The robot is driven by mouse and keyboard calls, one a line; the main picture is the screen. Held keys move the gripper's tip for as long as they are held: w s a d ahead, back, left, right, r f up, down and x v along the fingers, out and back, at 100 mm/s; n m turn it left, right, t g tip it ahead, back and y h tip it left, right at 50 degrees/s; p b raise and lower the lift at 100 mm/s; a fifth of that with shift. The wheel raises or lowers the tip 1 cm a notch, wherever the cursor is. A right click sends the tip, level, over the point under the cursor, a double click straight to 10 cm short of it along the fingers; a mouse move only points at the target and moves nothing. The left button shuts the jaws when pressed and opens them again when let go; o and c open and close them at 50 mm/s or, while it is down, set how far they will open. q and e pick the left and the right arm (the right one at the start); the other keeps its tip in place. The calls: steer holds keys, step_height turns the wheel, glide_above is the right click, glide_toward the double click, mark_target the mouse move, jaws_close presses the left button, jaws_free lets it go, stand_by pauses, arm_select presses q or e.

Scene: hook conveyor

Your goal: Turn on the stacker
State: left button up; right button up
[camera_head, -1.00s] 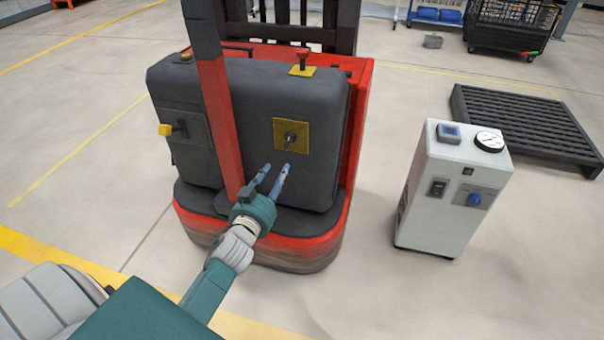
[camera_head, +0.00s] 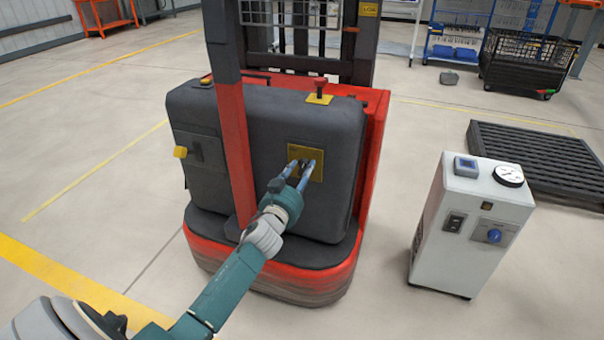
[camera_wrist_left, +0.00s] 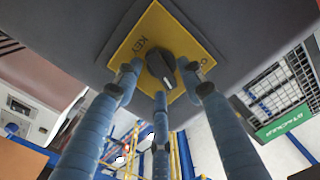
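The stacker (camera_head: 260,115) is a red and dark grey machine standing ahead of me. On its grey body is a yellow plate (camera_head: 316,173) with a dark key knob, partly hidden by my fingers in the head view. The wrist view shows the knob (camera_wrist_left: 161,66) on the plate (camera_wrist_left: 131,50), which carries the letters KEY. My left gripper (camera_head: 301,167) is at the plate, its fingers open and spread around the knob. In the wrist view, a gap shows between the fingertips and the knob; contact is not clear. My right gripper is not in view.
A red mushroom button (camera_head: 320,85) sits on top of the stacker, and a yellow knob (camera_head: 180,152) is at its left. A white cabinet (camera_head: 462,235) with a blue dial stands to the right. A dark pallet (camera_head: 535,150) lies behind it. Floor on the left is clear.

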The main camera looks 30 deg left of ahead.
arm_select(q)
steer(key=shift+c, duration=0.2)
jaws_close()
steer(key=shift+m, duration=0.9)
steer(key=shift+f+m+p, duration=0.1)
steer(key=shift+m+p, duration=0.2)
steer(key=shift+m, duration=0.7)
steer(key=shift+d+m, duration=0.1)
steer(key=shift+m, duration=0.4)
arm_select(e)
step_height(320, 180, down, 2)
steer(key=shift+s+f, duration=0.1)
arm_select(q)
steer(key=shift+o, duration=0.2)
jaws_free()
